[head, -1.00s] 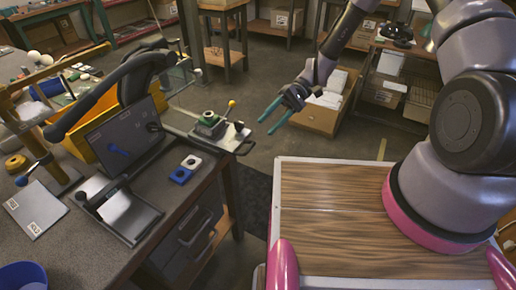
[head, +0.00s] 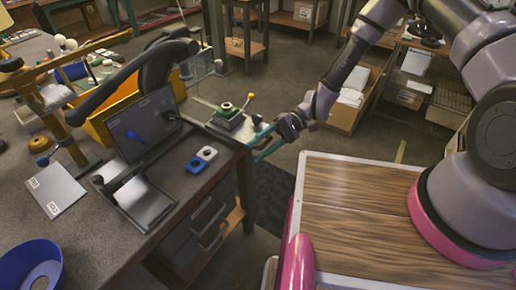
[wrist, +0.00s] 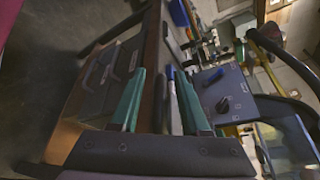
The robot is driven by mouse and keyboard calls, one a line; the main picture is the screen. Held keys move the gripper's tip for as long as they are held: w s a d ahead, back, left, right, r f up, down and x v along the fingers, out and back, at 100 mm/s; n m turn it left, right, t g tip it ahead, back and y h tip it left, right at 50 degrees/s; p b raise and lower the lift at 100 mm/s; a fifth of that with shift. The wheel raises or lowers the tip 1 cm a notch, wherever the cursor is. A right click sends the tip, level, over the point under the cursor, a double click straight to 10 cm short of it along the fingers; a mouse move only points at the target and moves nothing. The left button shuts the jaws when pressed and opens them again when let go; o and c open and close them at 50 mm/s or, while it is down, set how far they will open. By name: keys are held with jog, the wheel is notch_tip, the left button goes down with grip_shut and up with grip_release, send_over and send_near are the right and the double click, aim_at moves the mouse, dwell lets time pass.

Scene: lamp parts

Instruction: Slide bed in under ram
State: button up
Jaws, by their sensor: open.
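A flat metal bed (head: 222,127) with a dark handle at its outer end lies at the right corner of the workbench. I cannot tell which part is the ram. My gripper (head: 262,142) has teal fingers, open and seemingly empty, close beside the bed's outer end. Contact is unclear. The wrist view shows the fingers (wrist: 160,80) with a dark bar between them.
Blue (head: 196,165) and white (head: 207,153) blocks sit near the bench's right edge. A blue bowl (head: 30,268) is at front left. A grey plate (head: 54,189) lies on the bench. A wooden-topped surface (head: 345,215) is at right, with floor between it and the bench.

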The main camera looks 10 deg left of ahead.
jog(key=shift+s+a, duration=0.2)
jog(key=shift+s, duration=0.05)
grip_shut()
jog(key=shift+f, duration=0.1)
